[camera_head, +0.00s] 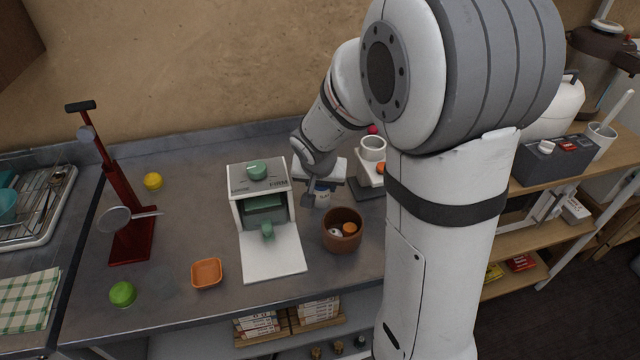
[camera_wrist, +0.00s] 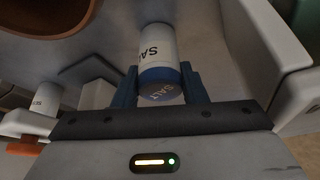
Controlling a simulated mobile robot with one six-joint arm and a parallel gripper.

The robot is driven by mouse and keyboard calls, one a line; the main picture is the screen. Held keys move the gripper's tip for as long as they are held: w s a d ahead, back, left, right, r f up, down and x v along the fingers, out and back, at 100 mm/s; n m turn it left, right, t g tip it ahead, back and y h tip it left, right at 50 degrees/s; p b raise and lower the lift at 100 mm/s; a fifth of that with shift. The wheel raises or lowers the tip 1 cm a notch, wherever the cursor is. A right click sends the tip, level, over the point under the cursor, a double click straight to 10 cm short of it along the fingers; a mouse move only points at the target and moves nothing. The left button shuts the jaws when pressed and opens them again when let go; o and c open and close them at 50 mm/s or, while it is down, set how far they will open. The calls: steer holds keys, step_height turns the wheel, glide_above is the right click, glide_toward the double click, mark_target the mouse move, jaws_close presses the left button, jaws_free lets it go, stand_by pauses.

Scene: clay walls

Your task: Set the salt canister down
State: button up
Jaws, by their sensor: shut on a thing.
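The salt canister (camera_wrist: 158,50), white with a blue end marked SALT, is between the two blue-grey fingers of my gripper (camera_wrist: 160,88) in the wrist view. The fingers are shut on it. In the head view my gripper (camera_head: 317,197) is low over the grey counter (camera_head: 190,220), between the white oven-like box and a white appliance. Only a small part of the canister (camera_head: 323,187) shows there, the rest hidden by my gripper and wrist. I cannot tell if it touches the counter.
The white box (camera_head: 258,178) with its door open stands left of my gripper. A brown bowl (camera_head: 342,239) holding small items is just in front. The white appliance (camera_head: 371,160) is close on the right. An orange dish (camera_head: 207,273) and red press (camera_head: 134,235) stand farther left.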

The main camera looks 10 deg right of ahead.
steer(key=o, duration=0.6)
steer(key=shift+f, duration=0.1)
steer(key=shift+c, duration=0.2)
steer(key=o, duration=0.5)
steer(key=shift+c, duration=0.2)
steer(key=shift+s+r, duration=0.1)
steer(key=shift+r, duration=0.55)
steer(key=p+v, duration=0.1)
steer(key=v, duration=1)
steer(key=s+d+n+g+y, duration=0.1)
steer(key=s+n, duration=0.3)
steer(key=s, duration=1.2)
steer(key=shift+s+d+f+g+y, duration=0.25)
steer(key=shift+f+g+y, duration=0.15)
steer(key=shift+g, duration=0.1)
